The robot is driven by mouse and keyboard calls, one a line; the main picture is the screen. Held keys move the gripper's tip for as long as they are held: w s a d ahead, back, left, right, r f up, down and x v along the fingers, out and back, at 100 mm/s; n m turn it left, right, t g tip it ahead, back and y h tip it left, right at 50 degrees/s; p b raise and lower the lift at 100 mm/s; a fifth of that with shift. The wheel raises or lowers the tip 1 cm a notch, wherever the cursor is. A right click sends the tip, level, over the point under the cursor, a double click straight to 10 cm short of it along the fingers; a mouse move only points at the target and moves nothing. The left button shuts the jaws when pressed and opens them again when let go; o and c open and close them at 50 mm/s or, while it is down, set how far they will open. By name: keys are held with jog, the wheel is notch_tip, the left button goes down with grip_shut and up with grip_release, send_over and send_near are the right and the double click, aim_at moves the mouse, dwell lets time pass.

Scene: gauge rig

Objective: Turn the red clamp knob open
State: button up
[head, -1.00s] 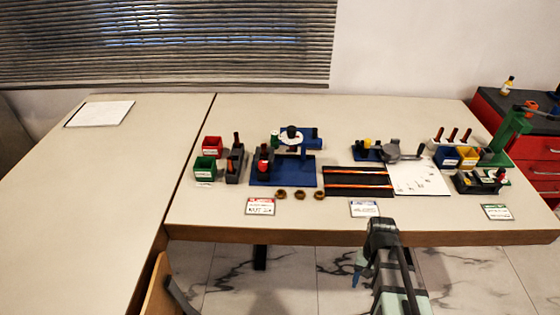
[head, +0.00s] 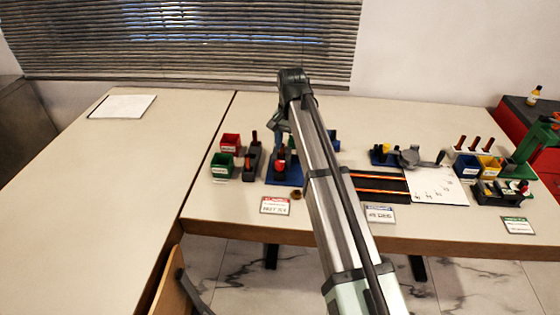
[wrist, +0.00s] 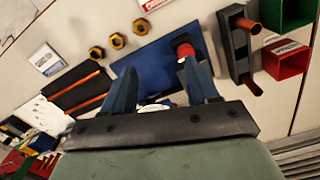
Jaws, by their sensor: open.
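The red clamp knob (wrist: 185,50) sits on a dark post on the blue fixture plate (wrist: 150,62) in the wrist view. In the head view, the plate (head: 285,174) shows partly behind my arm, and a red part shows just below my gripper (head: 282,128). My gripper (wrist: 160,68) is open and empty, its two blue fingers pointing over the plate. The knob is by the tip of the right finger in the wrist view, not centred between the fingers. I cannot tell whether they touch. The fixture's white dial is mostly hidden.
Red (head: 231,142) and green (head: 222,166) bins and a dark holder (head: 252,160) stand left of the fixture. Several brass nuts (wrist: 117,41) lie beside the plate. A black rack with orange rods (head: 380,186) and a white sheet (head: 437,186) lie to the right.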

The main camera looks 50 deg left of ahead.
send_near(280, 162)
jog(key=shift+m, duration=0.3)
notch_tip(280, 162, down, 9)
jog(key=shift+s+d+f, duration=0.1)
jog(key=shift+s+f, duration=0.05)
dwell(0.4)
jog(key=c, duration=1)
